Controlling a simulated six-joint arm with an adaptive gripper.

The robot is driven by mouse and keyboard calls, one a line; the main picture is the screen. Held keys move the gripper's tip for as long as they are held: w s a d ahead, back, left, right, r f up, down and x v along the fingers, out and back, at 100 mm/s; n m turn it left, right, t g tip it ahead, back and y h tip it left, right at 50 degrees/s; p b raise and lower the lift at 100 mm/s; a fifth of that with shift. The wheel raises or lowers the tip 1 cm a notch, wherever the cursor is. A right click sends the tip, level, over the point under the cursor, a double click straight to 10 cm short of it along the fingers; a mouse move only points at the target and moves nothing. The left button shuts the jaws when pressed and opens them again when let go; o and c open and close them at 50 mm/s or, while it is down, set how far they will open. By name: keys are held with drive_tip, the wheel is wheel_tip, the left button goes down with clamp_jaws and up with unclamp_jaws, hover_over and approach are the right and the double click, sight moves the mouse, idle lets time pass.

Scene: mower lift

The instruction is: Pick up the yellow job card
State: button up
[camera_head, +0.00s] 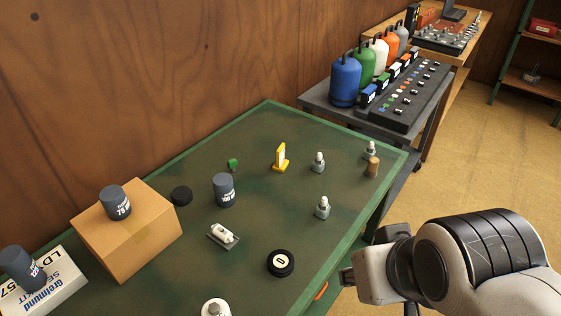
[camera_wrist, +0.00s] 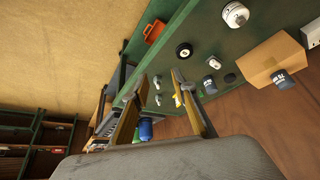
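The yellow job card (camera_head: 281,157) stands upright on a yellow foot on the green table (camera_head: 262,114), towards its back edge, with a pale face. In the wrist view the yellow piece (camera_wrist: 179,99) shows small, partly beside one finger. My gripper (camera_wrist: 160,76) is open, with its two fingers apart and nothing seen between them. In the head view my gripper (camera_head: 346,278) is beyond the table's right edge, well apart from the card, and its fingers are hardly visible there.
Small grey-and-white bottles (camera_head: 319,162) and a brown cork-like piece (camera_head: 372,167) stand right of the card. A dark canister (camera_head: 224,190), a green piece (camera_head: 233,164) and a black disc (camera_head: 281,263) are nearby. A cardboard box (camera_head: 128,238) stands left. Coloured gas cylinders (camera_head: 345,80) stand behind.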

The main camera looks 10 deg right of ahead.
drive_tip(key=w+a+r+t+y, duration=0.1)
drive_tip(key=w+a+r+t, duration=0.15)
drive_tip(key=w, duration=0.85)
drive_tip(key=w+a+r+t+y, duration=0.15)
drive_tip(key=w+a, duration=0.25)
drive_tip(key=w, duration=0.7)
drive_tip(key=w+a+r+t, duration=0.1)
drive_tip(key=w+a+r, duration=0.25)
drive_tip(key=w, duration=0.75)
drive_tip(key=m+t+h, duration=0.1)
drive_tip(key=m+h, duration=0.5)
drive_tip(key=h, duration=0.4)
hover_over(281, 157)
drive_tip(key=s+a, duration=0.4)
drive_tip(key=s, duration=0.1)
wheel_tip(281, 157, down, 28)
drive_tip(key=shift+w+d+f+y, duration=0.15)
drive_tip(key=shift+w+d+y, duration=0.05)
drive_tip(key=shift+y, duration=0.05)
